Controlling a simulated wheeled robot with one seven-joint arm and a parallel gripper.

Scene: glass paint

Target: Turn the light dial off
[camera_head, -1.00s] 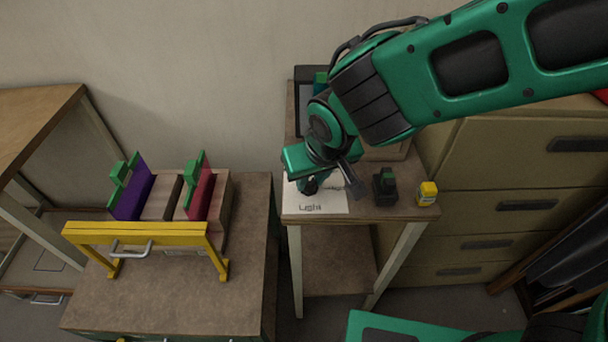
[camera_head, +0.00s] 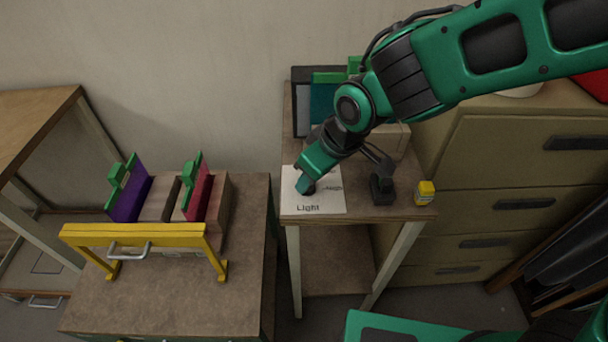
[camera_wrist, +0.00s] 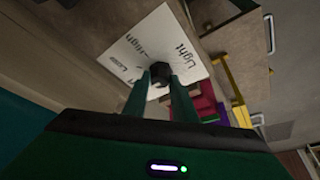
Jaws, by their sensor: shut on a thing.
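The light dial (camera_wrist: 159,72) is a small dark knob in the middle of a white sheet (camera_head: 328,203) marked "Light", on the small table. The wrist view shows the sheet's words "Light", "High" and "Low" around the dial. My gripper (camera_wrist: 161,84) is shut on the dial, with one green finger on each side of it. In the head view my gripper (camera_head: 306,189) reaches down onto the sheet and hides most of the dial. Which word the dial points to cannot be told.
A black object (camera_head: 382,190) and a yellow item (camera_head: 425,192) stand right of the sheet on the small table (camera_head: 350,217). Dark and teal items stand at its back. Drawers (camera_head: 500,190) stand at the right.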

